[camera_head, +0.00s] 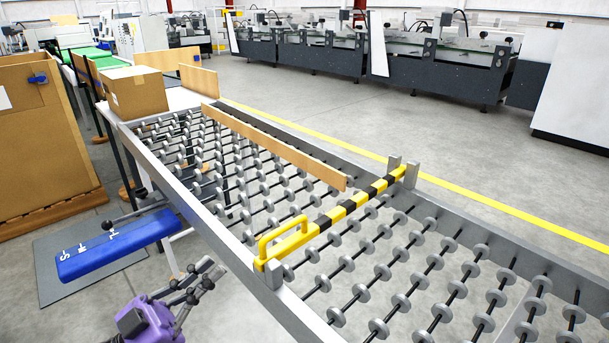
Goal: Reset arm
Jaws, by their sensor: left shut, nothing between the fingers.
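My left gripper (202,278) shows at the lower left, with a purple body and dark fingers. It is shut and empty, below and in front of the blue bar, beside the near edge of the roller conveyor (180,187). The blue bar (115,243) carries white letters and juts out from the conveyor's near side. A yellow and black striped bar (340,213) with a yellow handle (283,235) lies across the conveyor between grey brackets. My right gripper is not in view.
A cardboard box (134,91) sits at the conveyor's far left end. A wooden guide board (275,145) runs along the rollers. A large brown panel (35,150) stands at the left. Grey machines (330,55) line the back. Open floor lies behind the conveyor.

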